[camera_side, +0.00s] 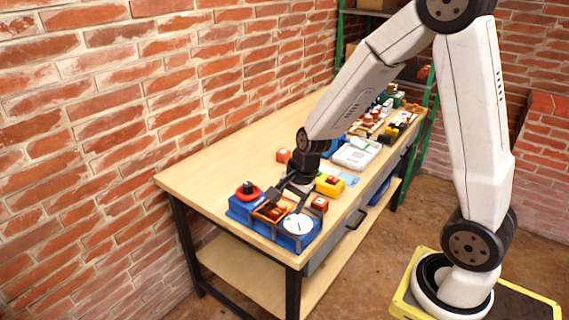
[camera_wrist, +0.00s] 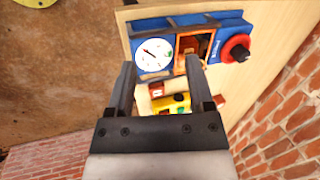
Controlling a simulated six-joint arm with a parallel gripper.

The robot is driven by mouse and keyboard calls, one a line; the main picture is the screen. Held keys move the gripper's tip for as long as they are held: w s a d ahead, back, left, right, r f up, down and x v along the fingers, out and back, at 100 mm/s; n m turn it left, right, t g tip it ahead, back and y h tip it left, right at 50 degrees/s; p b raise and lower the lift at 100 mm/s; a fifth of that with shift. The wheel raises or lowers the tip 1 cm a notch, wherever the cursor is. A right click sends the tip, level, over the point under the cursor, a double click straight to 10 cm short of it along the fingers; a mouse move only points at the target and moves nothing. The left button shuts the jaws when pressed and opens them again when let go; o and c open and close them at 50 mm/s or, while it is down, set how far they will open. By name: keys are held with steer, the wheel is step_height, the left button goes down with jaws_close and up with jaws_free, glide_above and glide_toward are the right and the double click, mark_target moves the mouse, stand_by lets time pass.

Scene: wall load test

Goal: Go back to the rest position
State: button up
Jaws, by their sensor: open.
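My gripper (camera_side: 289,189) is open over the near end of the wooden table, just above the blue test device. It also shows in the wrist view (camera_wrist: 163,80), with its two fingers apart and no object visibly held between them. The blue device (camera_side: 240,207) has a white round dial (camera_side: 298,224), a red and black knob (camera_side: 247,189) and an orange-framed compartment (camera_side: 268,219) with red-brown blocks inside. In the wrist view the dial (camera_wrist: 153,55) and the knob (camera_wrist: 236,48) lie beyond the fingertips.
A small red block (camera_side: 320,204), a yellow box (camera_side: 330,186) and an orange block (camera_side: 283,155) are close to my gripper. A white device (camera_side: 356,153) and several small items stand farther back. The brick wall (camera_side: 120,110) borders the table; its left part (camera_side: 205,172) is clear.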

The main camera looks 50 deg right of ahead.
steer(key=s+a+r+n, duration=0.1)
steer(key=s+n, duration=0.3)
steer(key=n, duration=0.4)
steer(key=s+a+n, duration=0.3)
steer(key=s+n, duration=0.2)
steer(key=n, duration=0.3)
steer(key=shift+a+r+n+g+h, duration=0.15)
steer(key=shift+r+n+g+h, duration=0.15)
steer(key=shift+r+h, duration=0.1)
